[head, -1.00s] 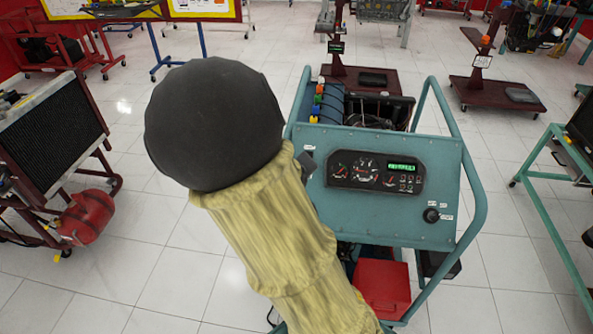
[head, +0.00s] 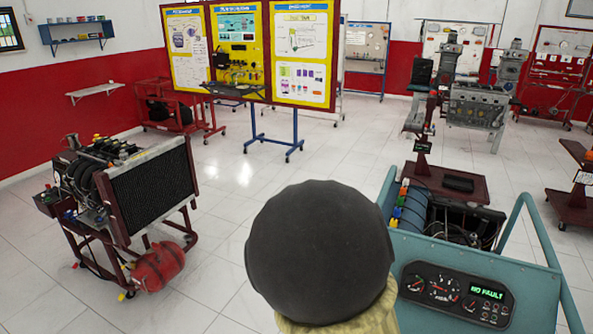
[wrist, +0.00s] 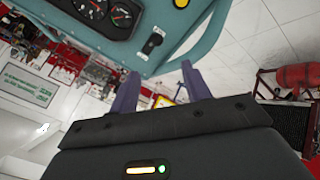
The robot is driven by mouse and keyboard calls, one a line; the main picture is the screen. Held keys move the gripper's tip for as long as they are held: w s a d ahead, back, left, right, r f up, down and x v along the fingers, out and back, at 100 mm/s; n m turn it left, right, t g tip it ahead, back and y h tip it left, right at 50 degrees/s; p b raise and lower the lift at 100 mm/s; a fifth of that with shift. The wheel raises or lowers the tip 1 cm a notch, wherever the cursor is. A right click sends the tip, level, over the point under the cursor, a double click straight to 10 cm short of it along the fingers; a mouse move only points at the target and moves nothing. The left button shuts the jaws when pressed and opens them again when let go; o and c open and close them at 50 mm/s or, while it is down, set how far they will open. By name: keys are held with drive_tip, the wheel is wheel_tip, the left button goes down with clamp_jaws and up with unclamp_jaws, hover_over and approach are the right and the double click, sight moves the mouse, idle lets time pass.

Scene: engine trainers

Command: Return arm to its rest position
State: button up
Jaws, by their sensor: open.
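My arm shows in the head view as a dark rounded joint with a yellowish sleeve below it, in front of the teal engine trainer (head: 470,255). My gripper is hidden in the head view. In the wrist view my gripper (wrist: 160,90) shows two purple-grey fingers set apart, with nothing between them. The trainer's teal panel (wrist: 150,45) with gauges and a dark switch is beyond the fingertips, in the upper left of the wrist view. In the head view the panel's green display (head: 487,292) reads "NO FAULT".
An engine stand with a radiator (head: 152,188) and a red tank (head: 158,266) stands at left. A yellow-framed poster board (head: 300,50) is behind. A teal tube rail (head: 545,235) edges the trainer at right. White tiled floor (head: 225,215) is clear between the stand and the trainer.

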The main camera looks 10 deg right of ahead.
drive_tip(key=s+a+f+m+g+y, duration=0.1)
drive_tip(key=s+a+m+g+y, duration=0.2)
drive_tip(key=s+a+g+y, duration=0.2)
drive_tip(key=s+a, duration=0.3)
drive_tip(key=s, duration=0.3)
drive_tip(key=shift+f, duration=0.1)
